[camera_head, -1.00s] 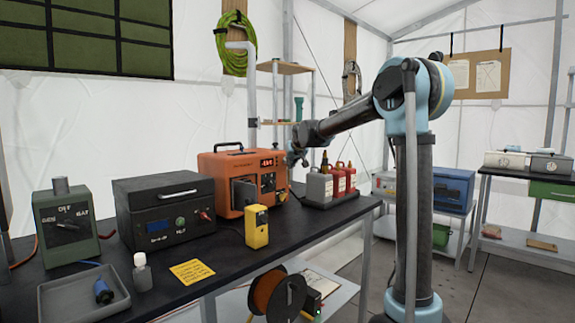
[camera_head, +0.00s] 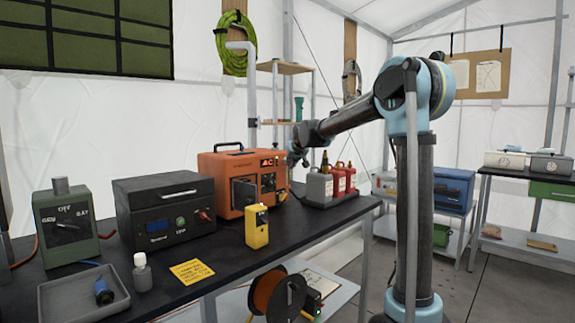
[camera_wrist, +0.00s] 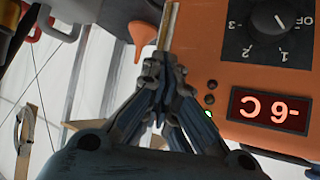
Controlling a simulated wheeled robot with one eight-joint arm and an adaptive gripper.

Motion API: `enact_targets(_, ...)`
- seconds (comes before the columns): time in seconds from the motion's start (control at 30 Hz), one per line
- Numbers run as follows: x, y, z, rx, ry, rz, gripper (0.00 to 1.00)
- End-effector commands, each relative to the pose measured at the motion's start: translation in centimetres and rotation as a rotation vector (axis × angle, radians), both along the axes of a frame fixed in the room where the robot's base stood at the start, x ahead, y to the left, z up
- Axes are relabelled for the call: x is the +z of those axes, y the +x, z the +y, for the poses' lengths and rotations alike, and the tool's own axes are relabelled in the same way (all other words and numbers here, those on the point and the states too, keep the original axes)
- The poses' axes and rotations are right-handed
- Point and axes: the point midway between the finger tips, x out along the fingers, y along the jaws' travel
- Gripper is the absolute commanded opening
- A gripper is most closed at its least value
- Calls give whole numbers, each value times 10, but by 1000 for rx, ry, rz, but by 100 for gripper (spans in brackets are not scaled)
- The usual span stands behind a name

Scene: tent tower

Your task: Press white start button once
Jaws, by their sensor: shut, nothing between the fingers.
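My gripper (camera_wrist: 160,75) is shut and empty. In the wrist view its fingertips are at the edge of the orange unit's front panel (camera_wrist: 222,45). In the head view my gripper (camera_head: 291,162) is at the right end of the orange unit (camera_head: 222,163) on the black bench. The panel carries a lit red display (camera_wrist: 268,110), a black dial (camera_wrist: 268,25) and a lit green light (camera_wrist: 208,113). I cannot make out the white start button. It may be hidden behind my fingers, and I cannot tell whether they touch anything.
Red and grey bottles (camera_head: 335,184) stand in a tray right of the orange unit. A yellow meter (camera_head: 257,226) stands in front of it. A black box (camera_head: 164,210) stands to its left. The black bench (camera_head: 225,260) has bare room near its front edge.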

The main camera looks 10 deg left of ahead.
Motion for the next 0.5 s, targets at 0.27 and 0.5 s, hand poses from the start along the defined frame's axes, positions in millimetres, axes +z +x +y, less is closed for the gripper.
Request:
enact_targets(0.27, 0, -6, -8, -1, 1, 0, 0)
enact_targets(0.5, 0, -6, -8, -1, 1, 0, 0)
